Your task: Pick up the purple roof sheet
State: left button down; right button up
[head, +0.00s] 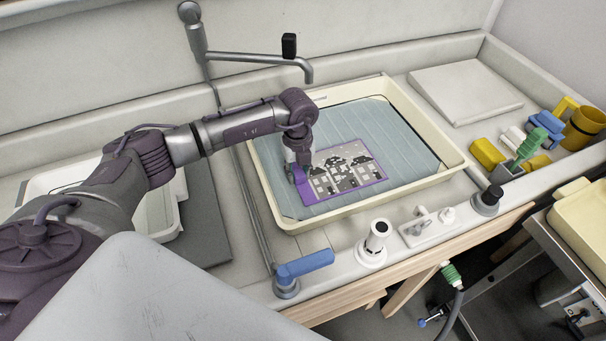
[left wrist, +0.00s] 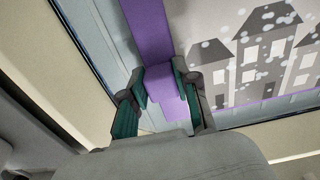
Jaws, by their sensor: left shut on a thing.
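The purple roof sheet (head: 347,168) has a purple border around a pale print of grey houses with white spots. It lies in or just above the blue-lined cream tray (head: 455,172); I cannot tell whether it touches the lining. My left gripper (head: 298,172) is at the sheet's left edge. In the left wrist view, the left gripper (left wrist: 163,83) is shut on a purple tab of the sheet (left wrist: 150,25), with one green-padded finger on each side. The gripper hides part of that edge. My right gripper is not in view.
A grey faucet (head: 255,57) stands behind the tray. A blue-handled lever (head: 305,264), a white knob (head: 375,240) and a black knob (head: 488,200) stand along the front edge. A white board (head: 465,92) lies at right, near a yellow cup (head: 584,127).

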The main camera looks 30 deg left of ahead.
pick_arm(q)
notch_tip(320, 180, up, 3)
jog(key=shift+w+d+b, duration=0.1)
jog(key=shift+b, duration=0.35)
jog(key=d+r+b, duration=0.1)
jog(key=d+r, duration=0.2)
jog(key=d, duration=0.2)
jog(key=s+d+r+b, duration=0.1)
jog(key=d+r, duration=0.2)
jog(key=d, duration=0.3)
jog(key=shift+s+d+r, duration=0.15)
jog(key=shift+d+r, duration=0.1)
jog(key=shift+r, duration=0.15)
dwell(3.3)
